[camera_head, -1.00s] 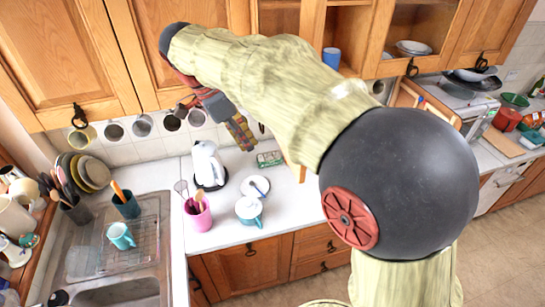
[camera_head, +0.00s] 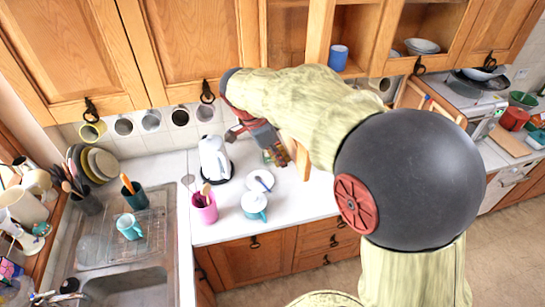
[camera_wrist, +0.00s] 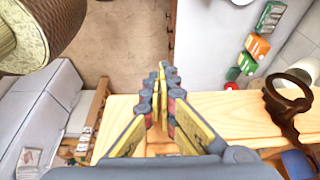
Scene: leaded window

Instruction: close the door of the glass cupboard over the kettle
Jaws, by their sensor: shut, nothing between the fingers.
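The white kettle (camera_head: 213,160) stands on the counter below the wall cupboards. A wooden door (camera_head: 302,160) of the glass cupboard stands swung out over the counter, to the right of the kettle; my arm hides most of it. In the wrist view the door's wooden frame (camera_wrist: 235,112) runs across the picture, with a dark ring handle (camera_wrist: 290,100) at right. My gripper (camera_head: 280,155) is shut and empty, beside the door on its kettle side. In the wrist view my gripper (camera_wrist: 162,75) overlaps the door's edge; I cannot tell if it touches.
Closed wooden cupboards (camera_head: 185,50) hang at left, with mugs (camera_head: 180,117) below them. A pink utensil pot (camera_head: 204,208) and a teal mug (camera_head: 254,204) stand on the counter. The sink (camera_head: 125,288) is at lower left. Another open door (camera_head: 413,95) stands farther right.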

